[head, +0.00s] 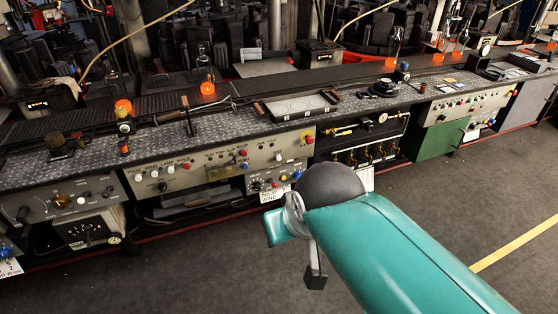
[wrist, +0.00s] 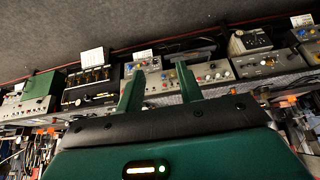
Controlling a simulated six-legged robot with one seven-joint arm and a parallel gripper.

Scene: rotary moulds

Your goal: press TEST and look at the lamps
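A pale control panel (head: 228,164) with small red and dark fittings, white knobs and a red mushroom button (head: 308,138) on yellow runs along the front of the bench. Its lettering is too small to read surely, so I cannot pick out TEST. I cannot tell which lamps are lit. My gripper shows in the wrist view (wrist: 160,70) with its two green fingers apart and nothing between them. In the head view my teal arm hides part of the bench front.
A dark-topped bench (head: 230,118) crosses the scene, with orange-based glass pieces (head: 207,88) and a pale tray (head: 297,106) on it. An open bay with brass valves (head: 365,152) and a green cabinet (head: 436,143) are to the right. Grey floor (head: 520,200) in front is clear.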

